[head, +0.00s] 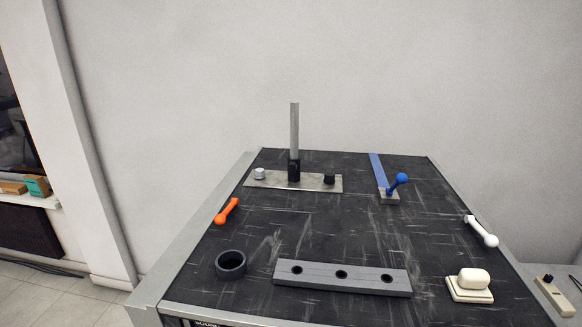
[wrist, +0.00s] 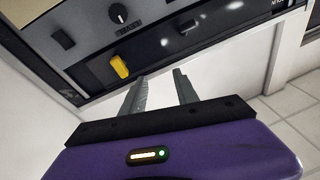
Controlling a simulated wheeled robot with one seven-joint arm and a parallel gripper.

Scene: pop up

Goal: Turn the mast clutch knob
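In the head view a grey upright mast (head: 295,130) stands in a black collar on a flat metal plate (head: 312,183) at the back of the dark worktop. A silver knob (head: 260,174) sits on the plate left of the mast and a black knob (head: 329,179) sits right of it. No label shows which is the clutch knob. My gripper (wrist: 159,76) shows only in the wrist view, with its two fingers apart and nothing between them. It faces a panel with a round black dial (wrist: 118,14) and a yellow knob (wrist: 119,66), apart from both.
On the worktop (head: 300,225) are an orange handle (head: 227,211), a dark ring (head: 230,265), a grey bar with holes (head: 320,279), a blue ball lever (head: 397,183), a white handle (head: 482,232) and a cream block (head: 470,286). The middle is clear.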

